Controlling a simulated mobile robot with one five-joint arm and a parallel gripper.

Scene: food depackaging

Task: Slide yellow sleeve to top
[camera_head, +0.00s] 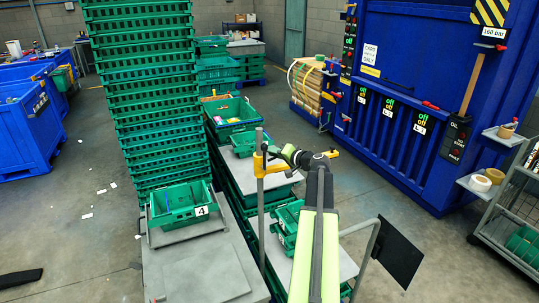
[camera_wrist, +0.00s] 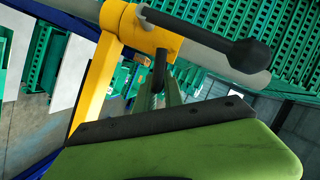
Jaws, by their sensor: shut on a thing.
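The yellow sleeve (camera_head: 261,168) sits around an upright grey pole (camera_head: 261,215), a little below the pole's top end. A yellow arm reaches right from the sleeve. In the wrist view the yellow sleeve (camera_wrist: 122,22) fills the upper left, with a black ball-ended lever (camera_wrist: 250,55) beside it. My gripper (camera_head: 287,154) is at the sleeve's right side, shut on part of the sleeve assembly. It also shows in the wrist view (camera_wrist: 165,102), where a green finger with a dark pad hides the exact contact.
Tall stacks of green crates (camera_head: 150,90) stand left and behind. A crate marked 4 (camera_head: 172,215) rests on a grey platform (camera_head: 205,270). A big blue machine (camera_head: 410,70) stands at right. A dark panel (camera_head: 397,253) and a shelf trolley (camera_head: 500,215) are nearer right.

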